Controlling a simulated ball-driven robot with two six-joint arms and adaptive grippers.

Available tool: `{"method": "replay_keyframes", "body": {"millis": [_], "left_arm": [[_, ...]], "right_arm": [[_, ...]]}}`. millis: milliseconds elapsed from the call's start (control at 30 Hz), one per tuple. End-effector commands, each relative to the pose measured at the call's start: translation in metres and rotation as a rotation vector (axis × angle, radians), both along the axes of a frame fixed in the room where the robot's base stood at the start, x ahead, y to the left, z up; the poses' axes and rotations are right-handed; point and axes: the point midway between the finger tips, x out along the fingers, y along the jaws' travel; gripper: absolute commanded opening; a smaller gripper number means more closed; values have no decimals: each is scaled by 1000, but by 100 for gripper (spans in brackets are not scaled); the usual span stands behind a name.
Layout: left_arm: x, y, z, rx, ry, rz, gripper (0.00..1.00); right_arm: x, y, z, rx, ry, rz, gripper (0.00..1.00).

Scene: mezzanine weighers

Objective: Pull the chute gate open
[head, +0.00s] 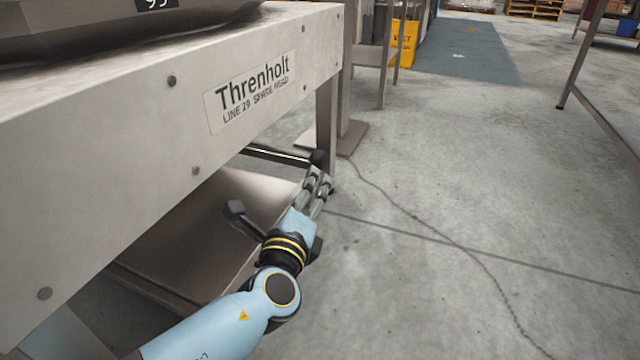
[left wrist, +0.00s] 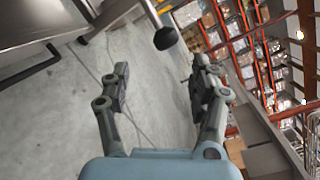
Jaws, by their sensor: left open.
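A metal bar with a black knob (head: 318,158) sticks out from under the Threnholt frame. I take it for the chute gate's handle; the gate itself I cannot make out clearly. My left gripper (head: 319,181) is open and empty just below and in front of the knob in the head view. In the left wrist view the knob (left wrist: 165,38) shows beyond the fingertips, in line with the gap of the left gripper (left wrist: 161,75), and appears apart from the fingers. My right gripper is not in view.
The Threnholt frame (head: 150,130) stands above and left of my arm, with a grey metal panel (head: 190,225) below it. A post with a base plate (head: 345,138) stands behind. A yellow sign (head: 404,42) is farther back. The concrete floor (head: 450,200) to the right is clear.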

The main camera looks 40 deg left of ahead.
Motion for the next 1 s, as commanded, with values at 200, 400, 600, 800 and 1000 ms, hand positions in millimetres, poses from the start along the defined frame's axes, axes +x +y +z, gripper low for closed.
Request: {"method": "replay_keyframes", "body": {"millis": [200, 400, 600, 800, 1000], "left_arm": [[29, 12, 8, 20, -15, -4, 62], [66, 29, 6, 20, -12, -3, 62], [91, 41, 5, 19, -10, -3, 62], [99, 44, 5, 17, -9, -3, 62], [99, 44, 5, 17, -9, -3, 62]], "right_arm": [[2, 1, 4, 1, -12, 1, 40], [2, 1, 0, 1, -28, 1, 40], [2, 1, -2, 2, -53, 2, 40], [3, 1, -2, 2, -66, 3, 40], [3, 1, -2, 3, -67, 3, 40]]}}
